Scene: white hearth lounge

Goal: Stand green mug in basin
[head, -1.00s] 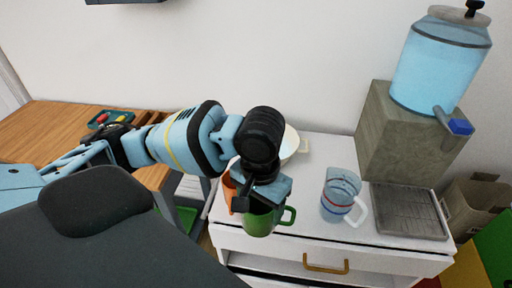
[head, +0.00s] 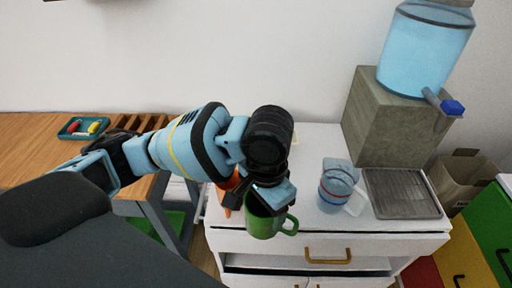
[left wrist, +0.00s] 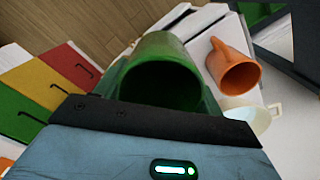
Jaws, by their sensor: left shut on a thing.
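The green mug (head: 260,223) is held in my left gripper (head: 266,196), which is shut on it near the front edge of the white cabinet. In the left wrist view the green mug (left wrist: 163,72) fills the space before the jaws, its dark opening facing the camera. A cream-white bowl-like vessel with a tab handle, possibly the basin (left wrist: 256,112), shows beside it there, partly cut by the gripper. In the head view my arm hides nearly all of that vessel. My right gripper is in neither view.
An orange mug (head: 228,186) stands close left of the gripper, partly hidden. A clear blue jug (head: 337,186) with a red band stands on the cabinet top (head: 310,222). A drip tray (head: 400,194) and water dispenser (head: 425,48) are at right. A wooden table (head: 30,150) is at left.

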